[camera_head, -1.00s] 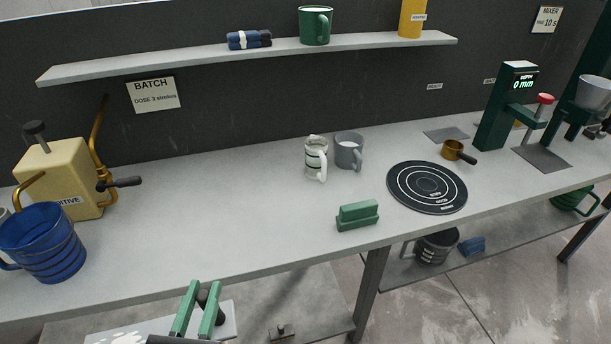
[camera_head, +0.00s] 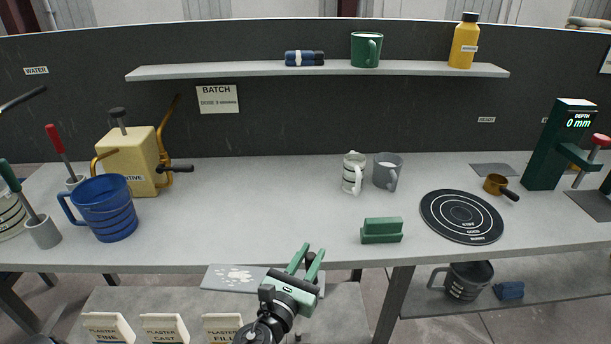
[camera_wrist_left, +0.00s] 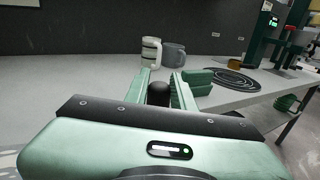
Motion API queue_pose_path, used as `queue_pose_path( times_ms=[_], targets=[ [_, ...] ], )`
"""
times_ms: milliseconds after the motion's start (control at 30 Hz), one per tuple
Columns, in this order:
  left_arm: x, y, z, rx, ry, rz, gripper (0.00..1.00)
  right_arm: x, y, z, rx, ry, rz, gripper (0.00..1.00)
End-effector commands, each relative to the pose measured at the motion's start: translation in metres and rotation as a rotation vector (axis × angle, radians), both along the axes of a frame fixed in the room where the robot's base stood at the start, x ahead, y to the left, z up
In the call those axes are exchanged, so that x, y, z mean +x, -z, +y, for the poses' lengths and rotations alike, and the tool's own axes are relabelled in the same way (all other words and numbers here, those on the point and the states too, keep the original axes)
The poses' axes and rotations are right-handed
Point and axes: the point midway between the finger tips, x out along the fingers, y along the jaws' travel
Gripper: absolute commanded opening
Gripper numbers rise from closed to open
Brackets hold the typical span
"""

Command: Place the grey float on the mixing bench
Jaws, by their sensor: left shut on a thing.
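My left gripper (camera_head: 306,258) is in front of the mixing bench's (camera_head: 250,225) front edge, near the middle of the picture. It is shut on a dark rounded handle (camera_wrist_left: 158,93), which shows between its fingers in the left wrist view. A flat grey plate with white smears, which looks like the grey float (camera_head: 235,278), shows below and to the left of the gripper; the gripper covers part of it. It overlaps the bench's front edge in the picture. My right gripper is not in view.
A green block (camera_head: 381,231), a striped mug (camera_head: 353,173), a grey mug (camera_head: 387,171) and a black round mat (camera_head: 461,216) stand right of centre. A blue jug (camera_head: 106,208) and a cream dispenser (camera_head: 132,160) stand left. The bench top between them is clear.

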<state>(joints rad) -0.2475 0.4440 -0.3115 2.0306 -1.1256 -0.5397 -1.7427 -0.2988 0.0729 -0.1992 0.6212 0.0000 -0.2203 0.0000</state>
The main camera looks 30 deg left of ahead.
Motion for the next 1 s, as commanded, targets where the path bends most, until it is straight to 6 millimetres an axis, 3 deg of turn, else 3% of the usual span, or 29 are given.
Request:
queue_pose_path(
  times_ms=[33,200,500,700,1000],
  targets=[
    [0.019,-0.002,0.010,0.007,-0.016,-0.009,0.00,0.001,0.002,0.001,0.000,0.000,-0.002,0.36],
    [0.073,-0.006,0.040,0.020,-0.058,-0.007,0.00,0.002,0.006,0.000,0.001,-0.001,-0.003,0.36],
    [0.158,-0.035,0.096,0.044,-0.125,0.001,0.00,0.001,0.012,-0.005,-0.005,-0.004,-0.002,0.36],
    [0.191,-0.055,0.118,0.054,-0.149,0.007,0.00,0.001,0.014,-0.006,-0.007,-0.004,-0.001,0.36],
    [0.204,-0.064,0.128,0.060,-0.157,0.011,0.00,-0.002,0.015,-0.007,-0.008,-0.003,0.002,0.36]
  ],
)
